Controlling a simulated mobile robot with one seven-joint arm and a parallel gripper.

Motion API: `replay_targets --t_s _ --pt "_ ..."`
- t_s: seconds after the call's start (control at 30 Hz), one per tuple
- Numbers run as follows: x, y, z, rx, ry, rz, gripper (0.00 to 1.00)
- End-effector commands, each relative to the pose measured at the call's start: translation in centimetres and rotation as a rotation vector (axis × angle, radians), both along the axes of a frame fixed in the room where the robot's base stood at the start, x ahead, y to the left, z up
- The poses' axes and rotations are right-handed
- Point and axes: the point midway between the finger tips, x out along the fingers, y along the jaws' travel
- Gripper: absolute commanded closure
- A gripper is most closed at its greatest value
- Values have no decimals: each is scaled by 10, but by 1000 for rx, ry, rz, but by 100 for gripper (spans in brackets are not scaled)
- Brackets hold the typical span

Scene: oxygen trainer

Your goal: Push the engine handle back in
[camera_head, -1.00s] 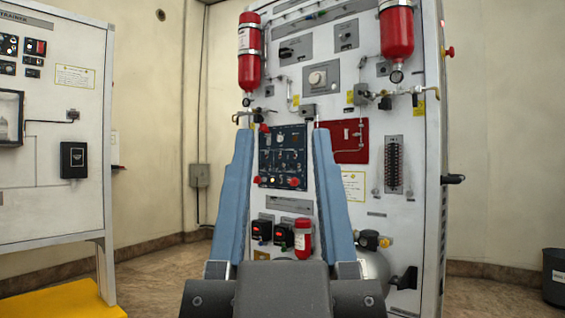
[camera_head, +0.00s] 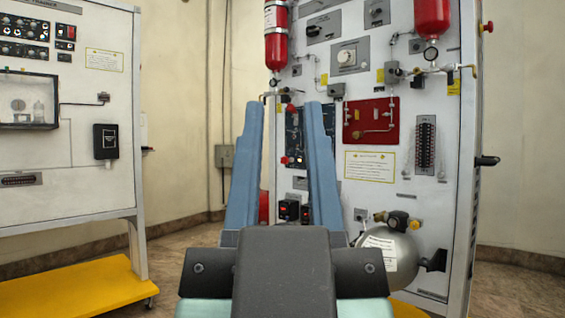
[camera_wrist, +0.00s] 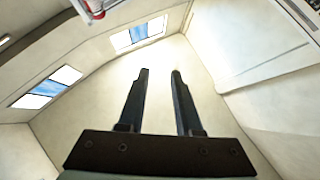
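My gripper (camera_head: 285,103) rises in front of the head camera, its two long blue fingers upright and apart with nothing between them. In the wrist view my gripper (camera_wrist: 159,70) is also open and empty, against walls and windows. Between and behind the fingers is the dark control panel (camera_head: 294,135) on the white trainer board (camera_head: 400,220), partly hidden by the fingers. Small red knobs show there, one near the top (camera_head: 290,107) and one lower at the left (camera_head: 284,160). I cannot tell which part is the engine handle. The gripper appears to touch nothing.
A red panel (camera_head: 371,122) and red cylinders (camera_head: 276,45) are on the board. A silver tank (camera_head: 392,257) sits low, and a black handle (camera_head: 487,161) juts from the right edge. Another board (camera_head: 90,190) with a yellow base (camera_head: 75,290) stands left. Floor between the boards is clear.

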Motion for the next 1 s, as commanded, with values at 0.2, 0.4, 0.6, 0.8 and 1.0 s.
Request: replay_targets --t_s 0.2,0.4,0.6,0.8,1.0 --pt "0 0 28 0 0 0 100" --pt "0 0 85 0 0 0 100" --pt "0 0 153 -1 -1 1 100" --pt "0 0 220 0 0 1 100" --pt "0 1 286 0 0 1 100"
